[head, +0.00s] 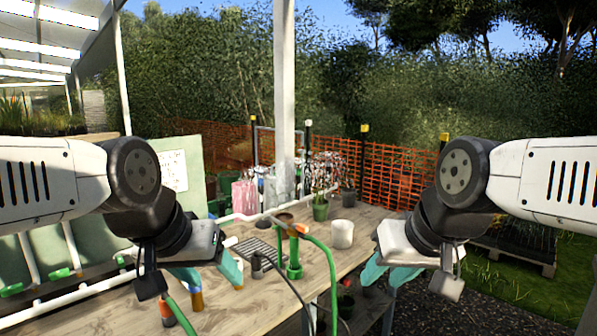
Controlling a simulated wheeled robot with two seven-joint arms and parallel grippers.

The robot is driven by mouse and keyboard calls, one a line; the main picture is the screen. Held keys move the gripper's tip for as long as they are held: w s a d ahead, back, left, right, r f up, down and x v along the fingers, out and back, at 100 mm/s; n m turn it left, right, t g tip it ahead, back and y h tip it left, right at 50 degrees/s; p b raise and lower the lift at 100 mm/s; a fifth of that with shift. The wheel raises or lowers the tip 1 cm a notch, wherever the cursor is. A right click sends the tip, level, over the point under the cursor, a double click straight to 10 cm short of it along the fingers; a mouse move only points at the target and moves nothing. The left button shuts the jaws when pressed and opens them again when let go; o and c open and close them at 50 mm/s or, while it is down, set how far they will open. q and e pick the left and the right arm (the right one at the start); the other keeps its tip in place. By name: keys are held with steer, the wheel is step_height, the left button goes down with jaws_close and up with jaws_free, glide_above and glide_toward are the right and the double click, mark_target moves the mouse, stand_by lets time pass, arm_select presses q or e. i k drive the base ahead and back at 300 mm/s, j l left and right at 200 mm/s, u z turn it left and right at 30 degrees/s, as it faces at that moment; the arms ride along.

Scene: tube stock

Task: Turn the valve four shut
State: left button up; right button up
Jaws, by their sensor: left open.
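Green valve handles sit on white pipes at the left edge of the bench: one at the far left (12,289), one to its right (62,273) and one nearer the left arm (120,260). No readable number shows which is valve four, and my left arm may hide more of the row. My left gripper (212,276) is open, its teal fingers apart over the bench, to the right of these handles. Orange- and brown-ended tubes show under its fingers. My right gripper (388,274) is open and empty by the bench's right edge.
The wooden bench (150,312) holds a green pipe stand (294,262) with a hose, a white pot (342,234), a potted plant (320,210) and a black grid tray (256,248). A white post (284,100) rises behind. An orange mesh fence (385,175) stands beyond.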

mark_target(118, 259)
steer(key=u, duration=1.35)
steer(key=i+j+u, duration=0.1)
steer(key=i, duration=0.2)
steer(key=i+j, duration=0.2)
steer(key=i+j+u, duration=0.05)
